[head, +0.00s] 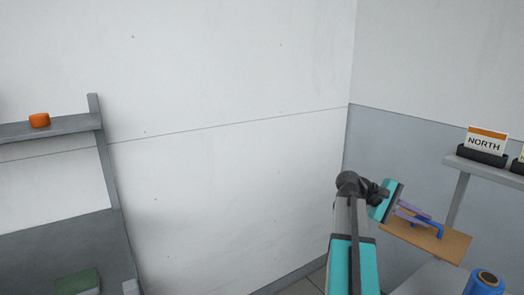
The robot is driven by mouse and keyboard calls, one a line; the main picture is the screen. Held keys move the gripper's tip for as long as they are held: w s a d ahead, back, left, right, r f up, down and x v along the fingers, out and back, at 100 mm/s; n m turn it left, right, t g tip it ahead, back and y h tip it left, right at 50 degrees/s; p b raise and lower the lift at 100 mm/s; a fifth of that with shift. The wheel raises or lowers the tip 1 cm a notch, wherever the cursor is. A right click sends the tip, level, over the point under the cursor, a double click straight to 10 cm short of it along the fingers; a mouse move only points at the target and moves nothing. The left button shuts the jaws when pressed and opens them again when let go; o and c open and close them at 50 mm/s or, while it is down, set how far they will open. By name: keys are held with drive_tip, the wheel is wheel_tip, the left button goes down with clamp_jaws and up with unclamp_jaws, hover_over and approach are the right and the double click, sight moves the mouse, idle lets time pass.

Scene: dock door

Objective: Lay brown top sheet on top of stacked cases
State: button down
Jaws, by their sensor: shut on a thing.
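The brown top sheet (455,247) is a thin flat board at the lower right of the head view, tilted and held up in the air. A blue handle-like piece stands on its upper face. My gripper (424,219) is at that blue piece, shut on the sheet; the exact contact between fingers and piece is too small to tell. The stacked cases are not recognizable in this view.
A shelf at the right holds a NORTH sign (485,142) in a dark holder. A blue roll (484,283) stands at the bottom right corner. Grey shelving at the left carries an orange object (39,120) and a green item (77,282). Bare wall fills the middle.

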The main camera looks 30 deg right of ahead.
drive_tip(key=w+a+f+n+t+h+p, duration=0.1)
drive_tip(key=w+a+f+n+t, duration=0.4)
drive_tip(key=w+a, duration=1.1)
drive_tip(key=w+a+f+n+t+h, duration=0.15)
drive_tip(key=w+a+n+t, duration=0.6)
drive_tip(key=w+a, duration=0.85)
drive_tip(key=w+a+n+t+y, duration=0.3)
drive_tip(key=w+a+n+t, duration=0.15)
drive_tip(key=a, duration=0.45)
drive_tip(key=w+a+n+t+y, duration=0.25)
drive_tip(key=w+a, duration=0.35)
drive_tip(key=a, duration=0.3)
drive_tip(key=w+a+r+n+t+y, duration=0.3)
drive_tip(key=a+r+n+y, duration=0.3)
drive_tip(key=a, duration=0.3)
drive_tip(key=shift+w+a+r+n+y, duration=0.35)
drive_tip(key=shift+w+a+r+y, duration=0.05)
drive_tip(key=shift+w+r+y, duration=0.1)
drive_tip(key=d, duration=0.7)
drive_tip(key=shift+d, duration=0.35)
